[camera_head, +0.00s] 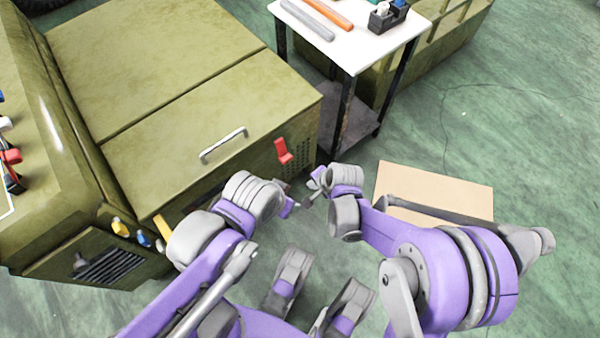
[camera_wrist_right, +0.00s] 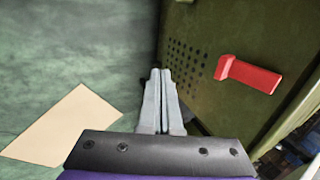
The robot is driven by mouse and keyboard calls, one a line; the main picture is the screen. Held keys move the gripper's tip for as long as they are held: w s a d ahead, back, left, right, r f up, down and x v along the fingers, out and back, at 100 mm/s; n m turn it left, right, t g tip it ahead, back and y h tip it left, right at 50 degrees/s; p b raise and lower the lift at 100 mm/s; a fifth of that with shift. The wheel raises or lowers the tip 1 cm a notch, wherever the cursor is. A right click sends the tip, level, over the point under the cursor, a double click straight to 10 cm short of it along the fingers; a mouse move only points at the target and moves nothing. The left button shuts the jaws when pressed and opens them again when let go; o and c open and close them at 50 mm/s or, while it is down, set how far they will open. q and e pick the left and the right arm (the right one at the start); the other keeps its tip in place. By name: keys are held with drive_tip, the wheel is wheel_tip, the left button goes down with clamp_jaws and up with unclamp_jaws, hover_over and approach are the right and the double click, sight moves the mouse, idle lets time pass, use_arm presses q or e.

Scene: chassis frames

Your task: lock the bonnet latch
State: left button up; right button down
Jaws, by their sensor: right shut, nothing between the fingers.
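The red bonnet latch (camera_head: 283,151) sits on the front face of the olive bonnet (camera_head: 150,150), near its right corner. In the right wrist view the latch (camera_wrist_right: 248,76) is an L-shaped red lever, to the right of the fingertips and apart from them. My right gripper (camera_head: 316,184) is shut and empty, in front of and slightly right of the latch. Its closed fingers also show in the right wrist view (camera_wrist_right: 161,75). My left gripper (camera_head: 289,207) is below the latch, partly hidden by its own wrist; I cannot tell its opening.
A metal handle (camera_head: 223,145) is on the bonnet. A white-topped table (camera_head: 352,45) with tools stands behind the bonnet's right corner. A flat tan board (camera_head: 440,186) lies on the green floor at right, partly behind my right arm. Perforations (camera_wrist_right: 185,65) mark the panel beside the latch.

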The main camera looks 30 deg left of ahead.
drive_tip(key=shift+s+d+r, duration=0.15)
drive_tip(key=shift+s+d, duration=0.05)
drive_tip(key=shift+d, duration=0.3)
drive_tip(key=shift+s+d+r, duration=0.2)
drive_tip(key=shift+d, duration=0.35)
drive_tip(key=shift+s+d+r, duration=0.15)
drive_tip(key=shift+s+d, duration=0.05)
drive_tip(key=shift+d, duration=0.3)
